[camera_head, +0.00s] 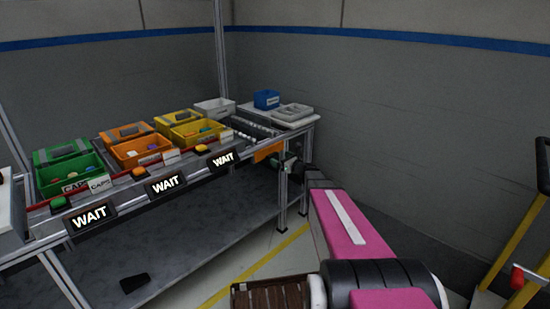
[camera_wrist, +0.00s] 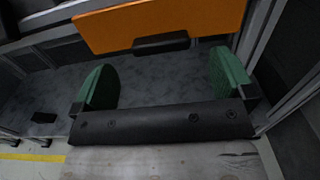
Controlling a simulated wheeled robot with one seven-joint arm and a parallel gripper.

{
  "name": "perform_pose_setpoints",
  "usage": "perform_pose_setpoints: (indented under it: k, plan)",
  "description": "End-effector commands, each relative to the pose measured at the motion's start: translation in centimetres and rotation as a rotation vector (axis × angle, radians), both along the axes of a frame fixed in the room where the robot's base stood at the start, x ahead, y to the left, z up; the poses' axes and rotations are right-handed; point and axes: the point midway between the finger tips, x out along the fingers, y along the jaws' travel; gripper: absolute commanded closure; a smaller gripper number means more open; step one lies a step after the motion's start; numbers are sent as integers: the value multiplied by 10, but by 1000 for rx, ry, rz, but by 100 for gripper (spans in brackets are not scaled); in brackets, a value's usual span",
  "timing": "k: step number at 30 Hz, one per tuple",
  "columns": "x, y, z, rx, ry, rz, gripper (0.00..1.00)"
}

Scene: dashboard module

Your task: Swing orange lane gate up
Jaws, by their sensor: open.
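The orange lane gate (camera_wrist: 165,18) is a flat orange panel across the top of the wrist view. A black handle (camera_wrist: 161,43) sits at its lower edge. In the head view the gate (camera_head: 267,151) hangs at the right end of the conveyor frame, partly hidden by my arm. My gripper (camera_wrist: 162,66) is open, with its two green fingers spread wide and nothing between them. The handle lies just past the fingertips, roughly centred between them in the picture. I cannot tell the exact gap. In the head view my gripper (camera_head: 289,162) is small beside the gate.
Green (camera_head: 70,175), orange (camera_head: 140,152) and yellow (camera_head: 195,132) bins stand on the sloped rack. Several WAIT signs (camera_head: 166,184) line its front. A blue box (camera_head: 266,99) and a grey tray (camera_head: 293,112) are at the far end. Metal posts (camera_head: 283,195) stand close to my gripper.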

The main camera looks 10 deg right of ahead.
Motion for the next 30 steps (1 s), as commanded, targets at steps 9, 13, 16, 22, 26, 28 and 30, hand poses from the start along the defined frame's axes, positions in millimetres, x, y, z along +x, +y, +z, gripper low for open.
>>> perform_pose_setpoints:
  k: [9,13,16,22,26,28,30]
  plan:
    - [32,23,0,-2,0,1,0]
    - [35,25,0,-2,0,0,0]
    - [35,25,0,-2,0,-1,0]
    - [35,25,0,-2,0,0,16]
    - [35,25,0,-2,0,0,59]
    - [35,25,0,-2,0,0,68]
    - [35,25,0,-3,0,0,68]
